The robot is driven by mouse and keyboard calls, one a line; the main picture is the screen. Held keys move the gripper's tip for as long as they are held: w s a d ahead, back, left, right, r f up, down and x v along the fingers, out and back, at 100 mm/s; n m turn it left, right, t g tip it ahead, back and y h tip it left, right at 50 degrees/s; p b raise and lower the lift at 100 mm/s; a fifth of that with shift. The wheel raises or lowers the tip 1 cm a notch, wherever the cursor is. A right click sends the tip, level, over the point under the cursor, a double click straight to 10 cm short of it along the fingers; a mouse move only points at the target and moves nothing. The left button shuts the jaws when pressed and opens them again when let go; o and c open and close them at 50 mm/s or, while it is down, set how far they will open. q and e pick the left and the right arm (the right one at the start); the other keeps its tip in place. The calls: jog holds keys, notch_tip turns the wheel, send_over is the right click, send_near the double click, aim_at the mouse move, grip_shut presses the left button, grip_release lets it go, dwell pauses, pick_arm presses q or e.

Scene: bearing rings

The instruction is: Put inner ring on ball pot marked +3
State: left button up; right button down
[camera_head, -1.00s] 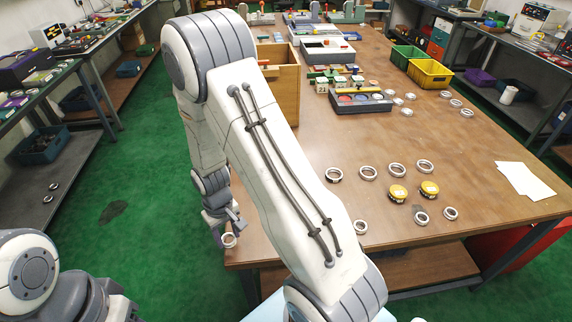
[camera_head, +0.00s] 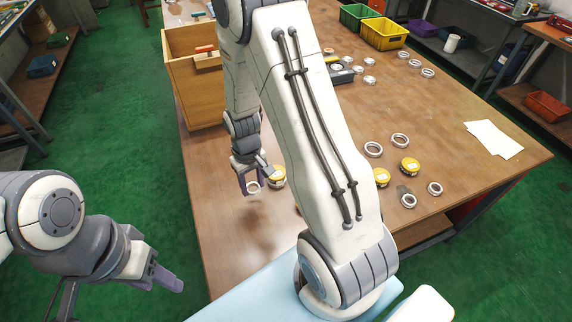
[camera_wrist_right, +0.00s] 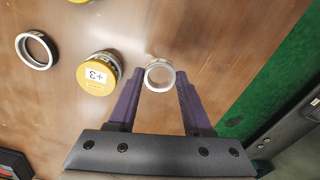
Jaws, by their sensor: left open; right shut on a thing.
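My right gripper (camera_wrist_right: 159,88) is shut on a silver inner ring (camera_wrist_right: 159,75), held near the fingertips. A yellow-topped ball pot marked +3 (camera_wrist_right: 98,74) stands just left of the left finger in the right wrist view. In the head view the ring (camera_head: 253,188) hangs from the right gripper (camera_head: 252,182) above the table. My left gripper (camera_head: 162,279) is open and empty at lower left, off the table.
A silver ring (camera_wrist_right: 37,50) lies left of the pot. Two more yellow pots (camera_head: 410,166) (camera_head: 381,177) and several rings (camera_head: 400,140) lie right of my arm. A wooden box (camera_head: 193,90) stands further back. The table edge lies close to the right gripper.

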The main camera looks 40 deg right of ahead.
jog(key=s+d+r, duration=0.3)
jog(key=d+r, duration=0.2)
jog(key=d, duration=0.4)
jog(key=s+d+r, duration=0.2)
jog(key=d+r, duration=0.3)
jog(key=d, duration=0.4)
jog(key=p, duration=0.2)
send_over(277, 172)
jog(key=shift+m, duration=0.4)
notch_tip(277, 172, down, 6)
jog(key=shift+f, duration=0.2)
jog(key=shift+w+a+f, duration=0.1)
jog(key=shift+a+f, duration=0.05)
jog(key=shift+f, duration=0.1)
notch_tip(277, 172, down, 3)
jog(key=shift+f+p, duration=0.15)
jog(key=shift+p, duration=0.15)
jog(key=shift+f, duration=0.2)
